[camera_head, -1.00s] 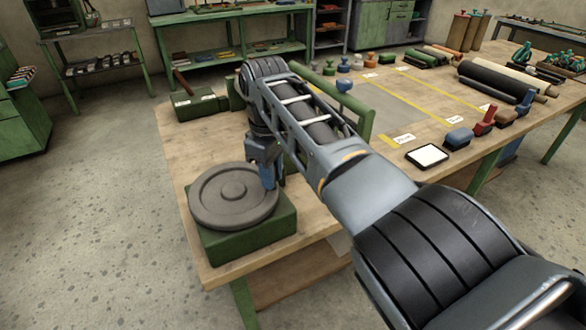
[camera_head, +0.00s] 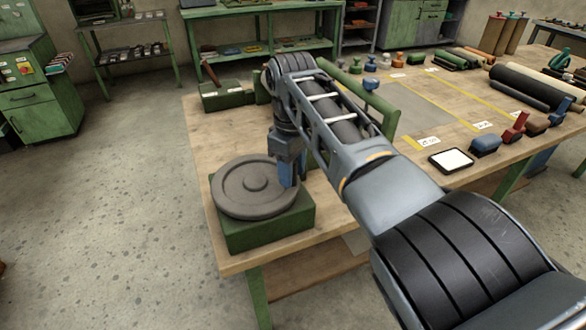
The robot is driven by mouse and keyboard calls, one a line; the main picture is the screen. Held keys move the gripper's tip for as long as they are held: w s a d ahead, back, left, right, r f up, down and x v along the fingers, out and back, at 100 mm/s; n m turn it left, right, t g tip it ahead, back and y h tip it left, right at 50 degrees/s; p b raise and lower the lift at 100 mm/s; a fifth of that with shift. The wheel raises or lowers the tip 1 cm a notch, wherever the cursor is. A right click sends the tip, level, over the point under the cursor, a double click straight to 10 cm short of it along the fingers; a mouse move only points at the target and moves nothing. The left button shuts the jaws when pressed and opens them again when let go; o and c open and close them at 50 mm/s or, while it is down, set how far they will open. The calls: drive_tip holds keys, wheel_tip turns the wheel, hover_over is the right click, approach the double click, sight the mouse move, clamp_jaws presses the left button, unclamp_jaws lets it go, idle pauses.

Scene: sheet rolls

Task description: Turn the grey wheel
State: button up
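The grey wheel (camera_head: 240,187) lies flat on top of a green block (camera_head: 262,232) at the near left corner of the wooden table. It is a round disc with a raised hub in the middle. My gripper (camera_head: 287,180) points down at the wheel's right edge, with its blue fingers at or against the rim. The arm comes in from the lower right and hides part of the space behind the gripper. I cannot tell from this view whether the fingers are apart or closed on the rim.
A green box with a dark handle (camera_head: 224,97) stands behind the wheel. A green frame (camera_head: 376,103) stands behind my arm. Stamps and a white pad (camera_head: 452,159) lie to the right. The floor left of the table (camera_head: 120,200) is free.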

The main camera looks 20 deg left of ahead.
drive_tip(key=shift+o, duration=0.4)
drive_tip(key=shift+r+b, duration=0.45)
drive_tip(key=shift+r, duration=3.4)
